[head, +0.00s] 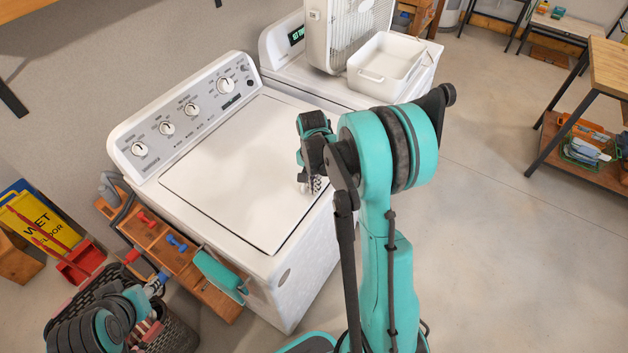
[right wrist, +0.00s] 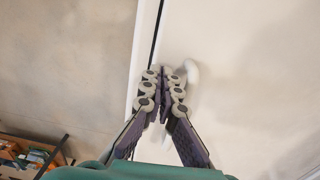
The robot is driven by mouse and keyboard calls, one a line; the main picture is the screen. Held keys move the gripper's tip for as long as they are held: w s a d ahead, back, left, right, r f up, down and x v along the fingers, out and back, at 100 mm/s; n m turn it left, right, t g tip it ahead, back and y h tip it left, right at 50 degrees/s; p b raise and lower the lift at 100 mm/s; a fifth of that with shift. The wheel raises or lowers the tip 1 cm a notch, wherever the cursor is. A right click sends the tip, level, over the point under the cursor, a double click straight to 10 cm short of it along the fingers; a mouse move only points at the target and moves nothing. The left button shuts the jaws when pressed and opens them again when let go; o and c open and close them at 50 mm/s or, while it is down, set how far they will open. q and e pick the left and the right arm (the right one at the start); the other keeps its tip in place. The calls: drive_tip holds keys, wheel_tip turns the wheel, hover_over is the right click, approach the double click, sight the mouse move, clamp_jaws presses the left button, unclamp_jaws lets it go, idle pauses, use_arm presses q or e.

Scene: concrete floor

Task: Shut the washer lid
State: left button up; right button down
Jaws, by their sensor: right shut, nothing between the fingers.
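The white washer (head: 290,290) stands in the middle left of the head view. Its lid (head: 240,165) lies flat and looks shut, with a thin dark seam around it. My right gripper (head: 314,184) is over the lid's right edge, fingers pointing down. In the right wrist view, the right gripper (right wrist: 163,85) is shut and empty, close above the lid (right wrist: 235,60) and its dark seam. I cannot tell whether it touches. My left arm shows at the lower left; its fingers are not clear.
A dryer (head: 285,75) behind the washer bears a box fan (head: 345,35) and a white bin (head: 385,66). A wooden tool rack (head: 190,270), basket (head: 175,335) and yellow wet floor sign (head: 38,222) crowd the left. The floor (head: 520,240) at right is open.

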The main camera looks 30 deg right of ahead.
drive_tip(key=shift+f, duration=0.25)
